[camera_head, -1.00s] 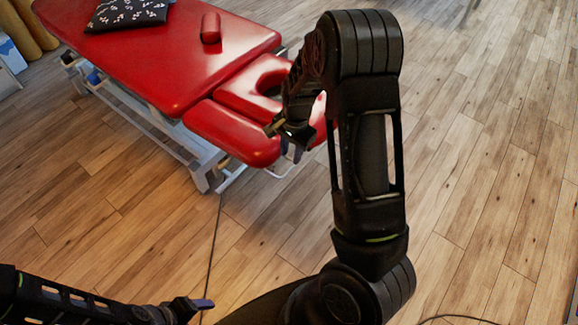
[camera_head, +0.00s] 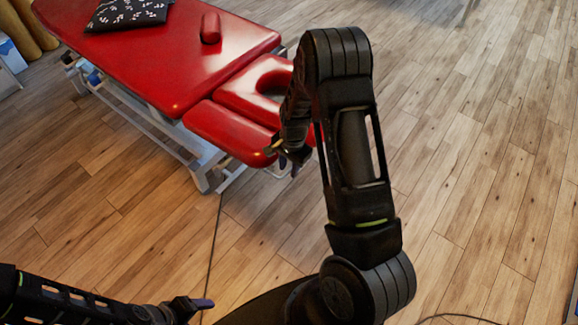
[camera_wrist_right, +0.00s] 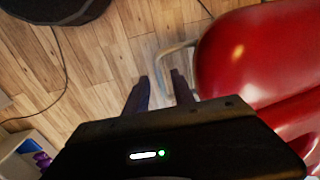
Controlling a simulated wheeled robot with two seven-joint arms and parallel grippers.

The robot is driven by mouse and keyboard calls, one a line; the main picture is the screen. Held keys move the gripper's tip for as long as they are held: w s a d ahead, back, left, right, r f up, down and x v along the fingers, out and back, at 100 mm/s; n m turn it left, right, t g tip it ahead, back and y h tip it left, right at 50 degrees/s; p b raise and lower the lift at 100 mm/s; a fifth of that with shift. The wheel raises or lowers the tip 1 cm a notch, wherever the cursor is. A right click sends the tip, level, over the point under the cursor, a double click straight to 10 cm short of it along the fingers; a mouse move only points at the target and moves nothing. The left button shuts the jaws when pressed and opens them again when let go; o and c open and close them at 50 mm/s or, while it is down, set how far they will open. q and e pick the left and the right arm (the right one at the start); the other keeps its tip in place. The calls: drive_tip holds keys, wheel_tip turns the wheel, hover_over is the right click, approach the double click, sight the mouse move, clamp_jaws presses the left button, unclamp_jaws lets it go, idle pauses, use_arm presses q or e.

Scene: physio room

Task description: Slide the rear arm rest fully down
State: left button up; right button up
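The red treatment table's head end shows in the head view, with a padded arm rest (camera_head: 230,132) at its near side beside the face-hole section (camera_head: 255,88). Whether this pad is the rear arm rest I cannot tell; my right arm hides part of this end. My right gripper (camera_head: 284,158) is just off the pad's right end. In the right wrist view my gripper (camera_wrist_right: 158,88) is open, with nothing between its fingers. A bent metal bar (camera_wrist_right: 168,50) lies beyond the fingertips, next to a red pad (camera_wrist_right: 245,55). My left gripper (camera_head: 195,306) is low at left; its opening is unclear.
A red bolster (camera_head: 210,28) and a dark patterned pillow (camera_head: 128,12) lie on the table. A thin cable (camera_head: 213,240) runs over the wooden floor. A pale box with purple items (camera_wrist_right: 30,155) is low left in the wrist view.

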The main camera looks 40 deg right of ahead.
clamp_jaws()
idle(1.2)
